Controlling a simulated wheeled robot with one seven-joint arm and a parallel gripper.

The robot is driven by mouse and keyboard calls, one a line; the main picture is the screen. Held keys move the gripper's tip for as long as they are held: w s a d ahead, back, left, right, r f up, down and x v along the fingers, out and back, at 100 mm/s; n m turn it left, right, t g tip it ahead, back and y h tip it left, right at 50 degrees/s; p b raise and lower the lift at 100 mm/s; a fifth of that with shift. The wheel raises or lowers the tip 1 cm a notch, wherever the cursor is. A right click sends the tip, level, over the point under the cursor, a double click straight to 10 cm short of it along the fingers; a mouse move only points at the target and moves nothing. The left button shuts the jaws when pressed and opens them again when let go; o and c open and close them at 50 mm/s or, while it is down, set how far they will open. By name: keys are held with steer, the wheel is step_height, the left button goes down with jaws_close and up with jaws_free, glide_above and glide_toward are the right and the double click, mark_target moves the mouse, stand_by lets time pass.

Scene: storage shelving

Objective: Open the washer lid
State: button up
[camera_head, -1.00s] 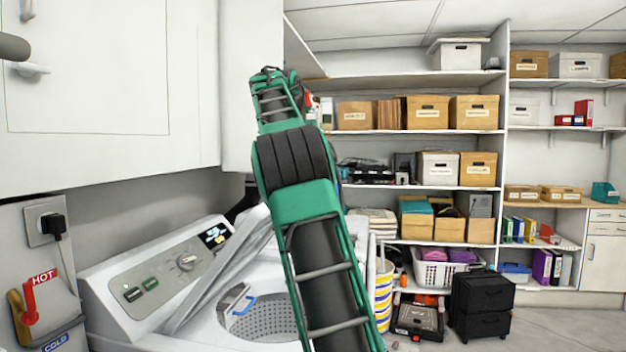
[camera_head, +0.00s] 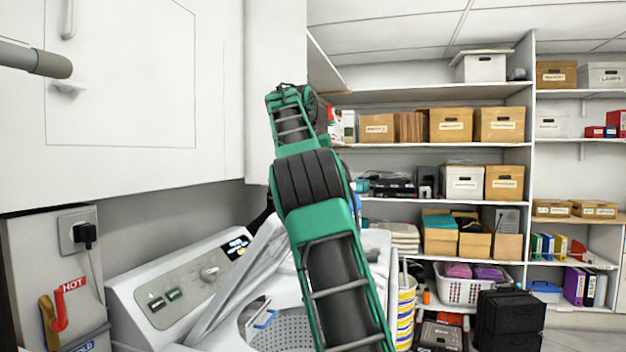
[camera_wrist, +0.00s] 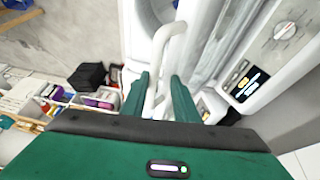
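The white washer (camera_head: 190,285) stands at the lower left in the head view, its top and control panel facing me. Its lid (camera_head: 240,275) is raised and tilted, and the perforated drum (camera_head: 285,330) shows below it. My arm crosses in front of the washer and hides its right part. My gripper (camera_wrist: 162,82) has its two green fingers apart in the wrist view. A white curved bar (camera_wrist: 160,55) runs down between the fingers; I cannot tell whether they touch it. The gripper is hidden in the head view.
White cupboards (camera_head: 120,90) hang above the washer. A wall box with a red hot tap (camera_head: 65,300) is at far left. Shelves with boxes (camera_head: 450,125) stand behind. A striped bucket (camera_head: 402,315) and black drawers (camera_head: 508,320) stand to the right.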

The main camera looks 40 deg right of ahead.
steer(key=shift+w+a, duration=0.1)
steer(key=shift+w, duration=0.25)
steer(key=shift+w+a+r, duration=0.45)
steer(key=shift+r, duration=0.3)
steer(key=r, duration=0.1)
steer(key=s+r, duration=0.1)
steer(key=a+r, duration=0.1)
steer(key=shift+s+r, duration=0.1)
steer(key=shift+s, duration=0.3)
steer(key=shift+s+a, duration=0.4)
steer(key=shift+a, duration=0.35)
steer(key=shift+s+a, duration=0.35)
steer(key=shift+a, duration=0.4)
steer(key=shift+s+a, duration=0.55)
steer(key=shift+a, duration=0.75)
steer(key=shift+s+a, duration=0.5)
steer(key=shift+a, duration=0.8)
steer(key=shift+s+a, duration=0.55)
steer(key=shift+a, duration=0.75)
